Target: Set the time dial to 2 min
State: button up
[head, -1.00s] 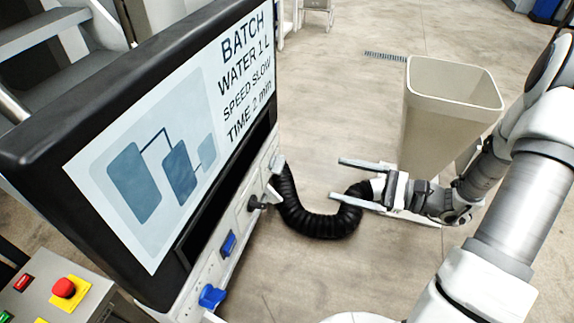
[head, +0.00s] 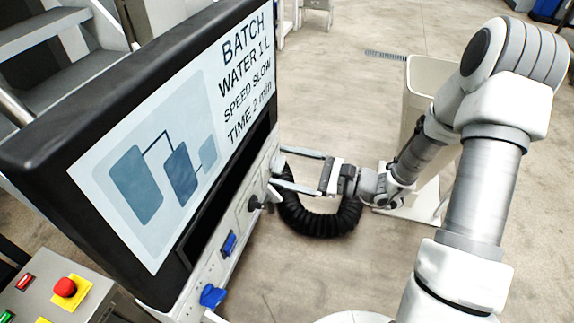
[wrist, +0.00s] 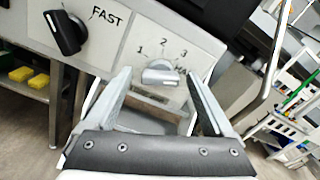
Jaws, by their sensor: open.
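Whether the fingertips touch the panel is unclear. In the head view my gripper (head: 275,169) is at the panel's right end. The screen (head: 165,140) reads BATCH, WATER 1 L, SPEED SLOW, TIME 2 min.
A black knob (wrist: 66,33) marked FAST sits left of the dial. Blue switches (head: 213,295) are nearer on the panel. A black hose (head: 318,217) curves below my gripper. A beige bin (head: 420,82) stands behind my arm. A red button (head: 65,287) is at lower left.

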jog(key=shift+c, duration=0.3)
jog(key=c, duration=1.3)
jog(key=shift+f, duration=0.1)
